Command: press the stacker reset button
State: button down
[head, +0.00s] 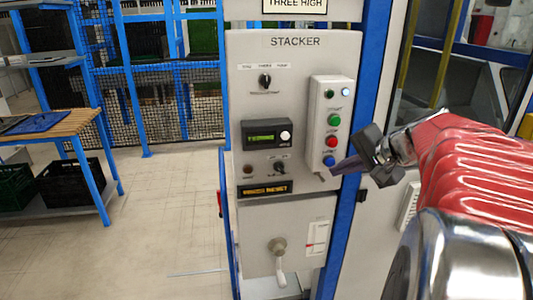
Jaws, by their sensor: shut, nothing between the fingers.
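The grey stacker panel (255,100) stands upright in the middle of the head view. A raised pale button box (316,95) on its right side carries a green button (334,120), a red button (331,142) and a blue button (328,160). The small labels beside them are too blurred to read surely. My gripper (335,171) comes in from the right, shut and empty. Its fingertips are just below and right of the blue button, close to the box. I cannot tell whether they touch it.
The panel also holds a black selector knob (265,81), a lit display (266,135), an amber text strip (265,189) and a lever handle (280,262). A wooden-topped bench (60,128) with dark crates below is at left. The floor between is clear.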

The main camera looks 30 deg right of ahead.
jog(key=shift+w+d, duration=0.25)
jog(key=shift+w, duration=0.55)
dwell(1.2)
jog(key=shift+s, duration=0.15)
jog(key=shift+s+a, duration=0.25)
jog(key=shift+s, duration=0.45)
jog(key=s, duration=0.2)
jog(key=s+a, duration=0.1)
jog(key=s, duration=0.1)
jog(key=shift+s+a, duration=0.2)
jog(key=shift+s, duration=0.2)
dwell(0.3)
jog(key=shift+a, duration=0.1)
dwell(0.4)
